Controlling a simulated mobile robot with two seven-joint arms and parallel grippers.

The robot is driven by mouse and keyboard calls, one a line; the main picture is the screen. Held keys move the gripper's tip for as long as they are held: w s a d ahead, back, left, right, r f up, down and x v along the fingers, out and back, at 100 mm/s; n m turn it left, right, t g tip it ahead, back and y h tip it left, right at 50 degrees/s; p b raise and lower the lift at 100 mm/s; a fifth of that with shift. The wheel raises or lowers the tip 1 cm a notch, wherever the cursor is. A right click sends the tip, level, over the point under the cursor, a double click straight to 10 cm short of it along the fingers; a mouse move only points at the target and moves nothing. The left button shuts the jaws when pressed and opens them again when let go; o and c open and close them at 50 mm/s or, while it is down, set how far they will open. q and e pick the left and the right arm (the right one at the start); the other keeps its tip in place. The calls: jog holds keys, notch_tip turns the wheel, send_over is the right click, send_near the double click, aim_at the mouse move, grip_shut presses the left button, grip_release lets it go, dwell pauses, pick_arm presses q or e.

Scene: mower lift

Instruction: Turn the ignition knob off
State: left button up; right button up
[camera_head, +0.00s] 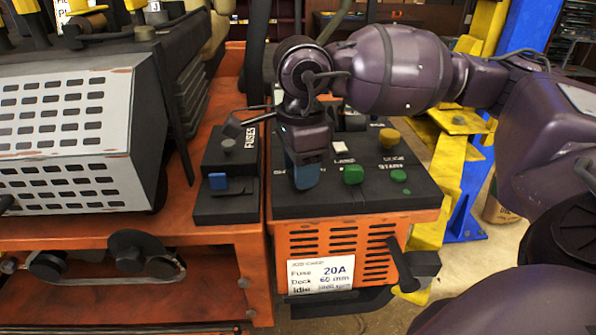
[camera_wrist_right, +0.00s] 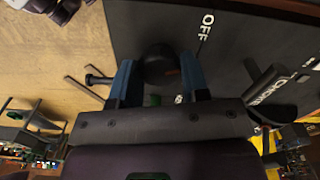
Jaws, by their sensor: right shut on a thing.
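The ignition knob is a round black knob (camera_wrist_right: 160,64) in the right wrist view, between the two blue fingers of my right gripper (camera_wrist_right: 160,78). The gripper is shut on it. The white word OFF is printed on the dark panel to the right of the knob. In the head view my right gripper (camera_head: 306,176) reaches down to the left part of the black control panel (camera_head: 330,203) and hides the knob. I cannot tell exactly which mark the knob points to. My left gripper is not in view.
A black fuse box (camera_head: 226,213) with a blue piece (camera_head: 218,181) is to the left. A white perforated engine cover (camera_head: 68,130) fills the far left.

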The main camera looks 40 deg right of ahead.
jog(key=shift+n, duration=0.6)
jog(key=shift+r+b, duration=0.1)
jog(key=shift+b, duration=0.25)
jog(key=o, duration=0.9)
notch_tip(320, 180, up, 11)
jog(key=shift+f+p, duration=0.15)
jog(key=shift+p, duration=0.3)
